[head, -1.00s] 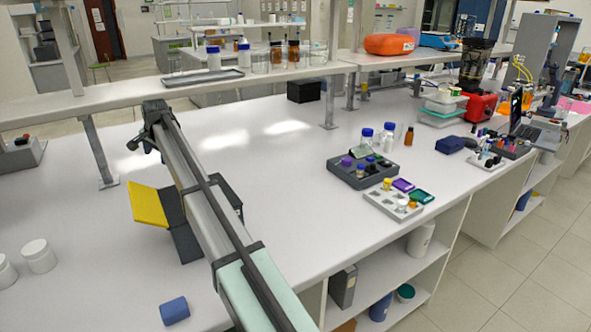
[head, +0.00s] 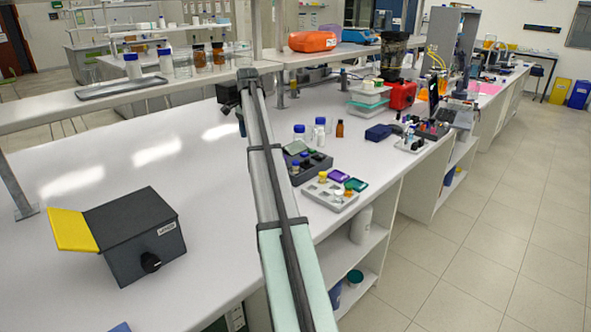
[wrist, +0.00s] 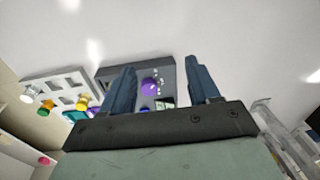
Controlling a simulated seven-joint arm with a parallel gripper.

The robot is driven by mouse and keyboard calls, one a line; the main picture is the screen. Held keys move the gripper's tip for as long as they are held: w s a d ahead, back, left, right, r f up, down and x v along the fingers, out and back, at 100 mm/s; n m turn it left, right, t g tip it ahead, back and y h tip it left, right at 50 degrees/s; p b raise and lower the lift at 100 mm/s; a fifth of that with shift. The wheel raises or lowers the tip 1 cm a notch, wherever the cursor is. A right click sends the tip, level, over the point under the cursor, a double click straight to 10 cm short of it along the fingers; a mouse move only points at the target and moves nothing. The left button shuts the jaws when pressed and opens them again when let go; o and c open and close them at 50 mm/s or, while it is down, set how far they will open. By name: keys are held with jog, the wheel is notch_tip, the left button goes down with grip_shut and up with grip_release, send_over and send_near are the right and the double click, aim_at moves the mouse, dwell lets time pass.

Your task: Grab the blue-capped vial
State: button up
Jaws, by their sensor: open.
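My gripper (wrist: 160,84) is open in the wrist view, its two dark blue fingers spread with nothing held between them. Beyond the fingers lies a dark grey rack (wrist: 110,70) holding a purple-capped vial (wrist: 150,86), which shows between the fingers. In the head view the dark rack (head: 319,165) is partly behind my arm. A small blue cap (head: 305,155) shows in it, possibly the blue-capped vial.
A light grey rack (head: 318,193) with several capped vials stands beside the dark rack, near the bench edge. Blue-lidded white bottles (head: 299,133) and a brown bottle (head: 340,129) stand behind. A dark box with a yellow flap (head: 73,231) is at left. An overhead shelf (head: 110,104) spans the back.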

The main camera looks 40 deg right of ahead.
jog(key=r+m+g, duration=0.1)
jog(key=m, duration=0.1)
send_over(296, 162)
jog(key=shift+y, duration=0.3)
notch_tip(296, 162, down, 7)
jog(key=shift+w+a+f, duration=0.1)
jog(key=shift+a+f, duration=0.05)
jog(key=shift+f, duration=0.05)
jog(key=shift+d+f, duration=0.15)
jog(key=shift+f, duration=1.4)
jog(key=shift+d+f, duration=0.1)
jog(key=shift+f, duration=1.4)
